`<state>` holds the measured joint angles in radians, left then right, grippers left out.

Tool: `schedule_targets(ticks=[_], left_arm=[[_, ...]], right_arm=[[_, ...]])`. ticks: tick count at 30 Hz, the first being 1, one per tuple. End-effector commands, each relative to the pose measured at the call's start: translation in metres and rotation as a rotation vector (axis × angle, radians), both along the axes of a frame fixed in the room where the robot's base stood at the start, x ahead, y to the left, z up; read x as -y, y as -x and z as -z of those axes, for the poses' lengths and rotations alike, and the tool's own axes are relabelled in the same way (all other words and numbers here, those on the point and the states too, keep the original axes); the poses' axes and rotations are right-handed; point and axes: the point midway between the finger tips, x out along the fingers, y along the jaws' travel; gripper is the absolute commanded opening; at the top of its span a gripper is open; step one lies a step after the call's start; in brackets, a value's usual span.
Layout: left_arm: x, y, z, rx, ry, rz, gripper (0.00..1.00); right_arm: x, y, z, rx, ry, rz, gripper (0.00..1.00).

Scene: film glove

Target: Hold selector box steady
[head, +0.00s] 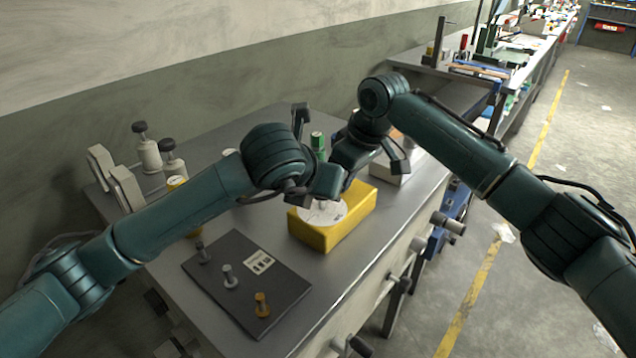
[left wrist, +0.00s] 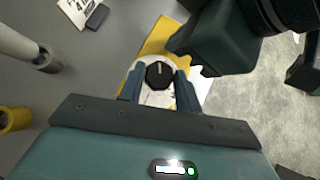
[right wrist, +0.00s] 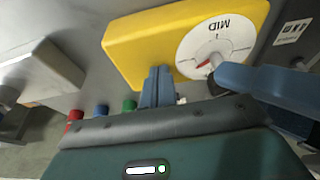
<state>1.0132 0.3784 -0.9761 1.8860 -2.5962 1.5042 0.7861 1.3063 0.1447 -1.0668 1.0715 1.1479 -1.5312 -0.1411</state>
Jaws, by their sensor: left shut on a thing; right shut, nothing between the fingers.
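The yellow selector box (head: 352,225) sits on the grey bench. In the right wrist view the box (right wrist: 135,42) shows a white dial (right wrist: 228,38) marked MID, with a red pointer and a dark knob. My left gripper (left wrist: 160,84) is shut on the black knob (left wrist: 159,74), one finger on each side. My right gripper (right wrist: 157,75) is shut and empty, its fingertips close against the side of the box; I cannot tell whether they touch. In the head view my wrists hide part of the box and both sets of fingertips.
A dark panel (head: 225,298) with three upright pegs lies at the front left. White bottles with black knobs (head: 147,152) stand at the back left. A green cylinder (head: 318,142) and a white box (head: 392,172) stand behind the selector box. The bench's right edge is close.

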Motion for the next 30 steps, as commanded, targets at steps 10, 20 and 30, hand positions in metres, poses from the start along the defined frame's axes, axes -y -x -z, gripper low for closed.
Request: schedule_targets(ticks=[10, 20, 30], left_arm=[[0.0049, 0.0035, 0.0027, -0.009, 0.001, -0.182, 0.11], [0.0051, 0.0038, 0.0026, -0.008, 0.001, -0.236, 0.11], [0.0052, 0.0040, 0.0028, -0.009, 0.001, -0.236, 0.11]], right_arm=[[0.0050, -0.0007, 0.0091, -0.008, 0.013, 0.010, 0.00], [0.0051, -0.0007, 0.0092, -0.008, 0.013, 0.010, 0.00], [0.0051, -0.0007, 0.0092, -0.008, 0.013, 0.010, 0.00]])
